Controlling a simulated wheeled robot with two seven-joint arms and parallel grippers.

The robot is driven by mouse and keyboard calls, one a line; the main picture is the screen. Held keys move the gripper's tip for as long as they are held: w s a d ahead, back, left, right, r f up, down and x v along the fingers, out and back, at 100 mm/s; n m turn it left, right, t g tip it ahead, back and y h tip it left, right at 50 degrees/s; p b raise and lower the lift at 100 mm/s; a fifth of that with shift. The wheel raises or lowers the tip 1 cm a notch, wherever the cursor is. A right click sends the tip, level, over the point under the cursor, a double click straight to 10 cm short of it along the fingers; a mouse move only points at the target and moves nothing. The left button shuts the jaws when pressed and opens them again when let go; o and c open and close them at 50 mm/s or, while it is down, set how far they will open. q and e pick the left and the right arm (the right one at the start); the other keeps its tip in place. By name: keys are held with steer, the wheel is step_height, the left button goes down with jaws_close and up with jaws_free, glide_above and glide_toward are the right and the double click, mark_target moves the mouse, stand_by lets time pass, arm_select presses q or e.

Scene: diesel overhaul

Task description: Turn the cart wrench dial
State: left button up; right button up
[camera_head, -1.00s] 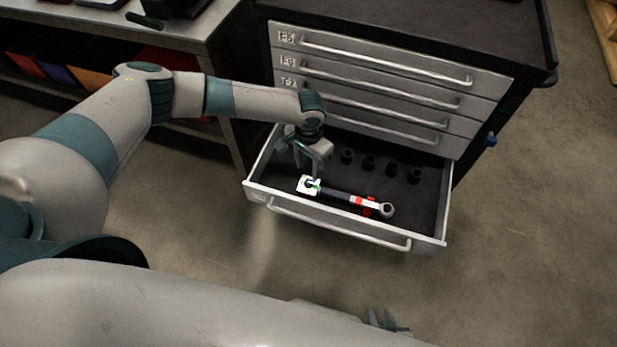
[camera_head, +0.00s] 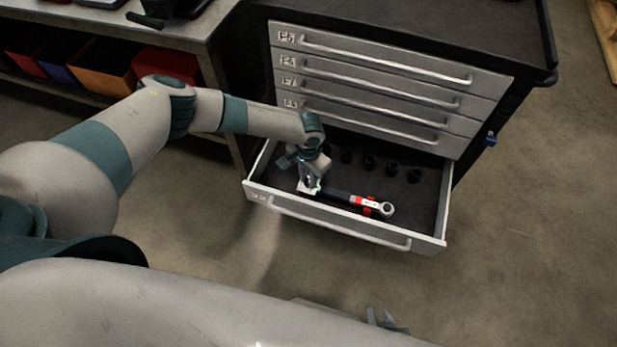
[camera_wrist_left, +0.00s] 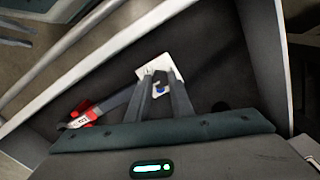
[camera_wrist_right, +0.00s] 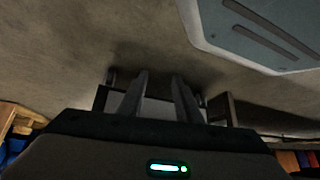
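The torque wrench (camera_head: 340,194) lies in the open bottom drawer (camera_head: 330,226) of the tool cart (camera_head: 400,70). It has a dark handle, red and white bands and a ring head at the right end. Its white dial end (camera_wrist_left: 158,68) with a small blue part shows in the left wrist view. My left gripper (camera_head: 309,182) is down in the drawer over this dial end. Its fingers (camera_wrist_left: 159,76) are apart, one on each side of the blue part; I cannot tell whether they touch it. My right gripper (camera_wrist_right: 158,78) is open and empty over the floor.
Several dark sockets (camera_head: 369,163) stand along the back of the drawer. The drawer's walls surround my left gripper. A workbench (camera_head: 150,30) with coloured bins (camera_head: 103,70) stands at the left.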

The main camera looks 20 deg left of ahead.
arm_select(q)
jaws_close()
arm_select(e)
steer(key=shift+s+d, duration=0.1)
